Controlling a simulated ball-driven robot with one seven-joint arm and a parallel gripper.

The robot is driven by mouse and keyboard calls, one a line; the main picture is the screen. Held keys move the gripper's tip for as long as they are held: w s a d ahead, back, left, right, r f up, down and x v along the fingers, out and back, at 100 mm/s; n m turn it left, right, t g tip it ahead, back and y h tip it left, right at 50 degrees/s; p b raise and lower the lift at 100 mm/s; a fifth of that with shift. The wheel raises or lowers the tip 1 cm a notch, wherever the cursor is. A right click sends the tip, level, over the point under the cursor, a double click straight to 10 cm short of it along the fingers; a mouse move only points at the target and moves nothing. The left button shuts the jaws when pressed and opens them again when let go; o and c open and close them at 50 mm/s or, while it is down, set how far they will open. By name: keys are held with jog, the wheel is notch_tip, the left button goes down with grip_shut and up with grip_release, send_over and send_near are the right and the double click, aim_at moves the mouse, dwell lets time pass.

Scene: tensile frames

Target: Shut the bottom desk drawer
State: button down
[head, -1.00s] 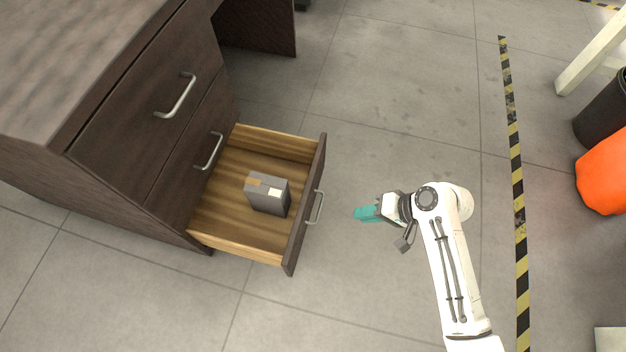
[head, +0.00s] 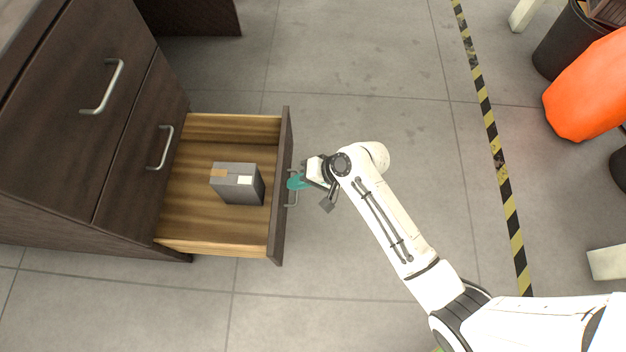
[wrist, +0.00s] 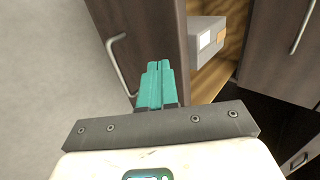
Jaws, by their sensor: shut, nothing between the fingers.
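The bottom desk drawer (head: 278,200) is pulled out of the dark wood desk (head: 60,110), its light wood inside showing. A grey box (head: 237,184) with a tan strip and a white label lies in it; the box also shows in the wrist view (wrist: 207,42). My gripper (head: 296,181), with teal fingers, is at the drawer's front by its metal handle. In the wrist view the teal fingers (wrist: 158,80) are together and empty, pointing at the drawer front (wrist: 150,40) beside the handle (wrist: 122,62). I cannot tell whether they touch it.
Two closed drawer fronts with handles (head: 104,88) (head: 161,148) show on the desk. Grey tiled floor (head: 360,60) is clear around the drawer. A yellow-black floor strip (head: 490,130), an orange object (head: 590,90) and a dark bin (head: 568,45) are at the right.

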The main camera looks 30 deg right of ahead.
jog(key=shift+w+a, duration=0.35)
jog(key=shift+a, duration=0.2)
jog(key=shift+w+a, duration=0.1)
